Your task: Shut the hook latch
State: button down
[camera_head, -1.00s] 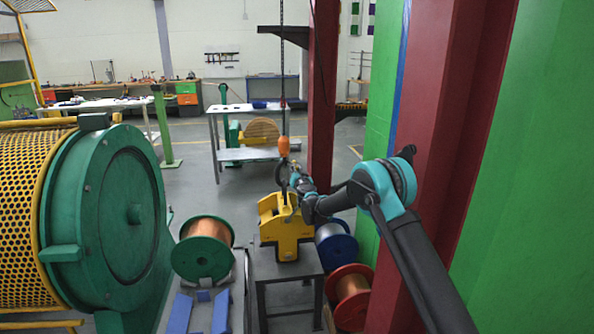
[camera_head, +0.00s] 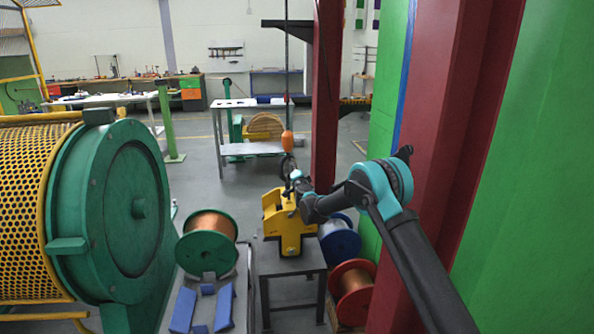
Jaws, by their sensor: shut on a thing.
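A lifting hook (camera_head: 285,166) hangs under an orange block (camera_head: 287,141) on a dark chain in the middle of the view. The hook is dark and small, and its latch is too small to make out. My gripper (camera_head: 293,184) is at the hook's lower part, just above a yellow block-like fixture (camera_head: 289,222). It is shut on part of the hook; I cannot tell whether that part is the latch. My wrist hides some of the fixture's right side.
The yellow fixture stands on a small grey table (camera_head: 285,265). A green-flanged copper spool (camera_head: 207,244) is left of it; blue (camera_head: 340,240) and red (camera_head: 352,286) spools are right. A green drum machine (camera_head: 130,210) stands left, a dark red column (camera_head: 430,160) right.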

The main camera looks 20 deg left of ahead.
jog(key=shift+s+m, duration=0.1)
jog(key=shift+m, duration=0.3)
jog(key=c, duration=1.5)
grip_release()
jog(key=shift+a, duration=0.1)
jog(key=v, duration=1.2)
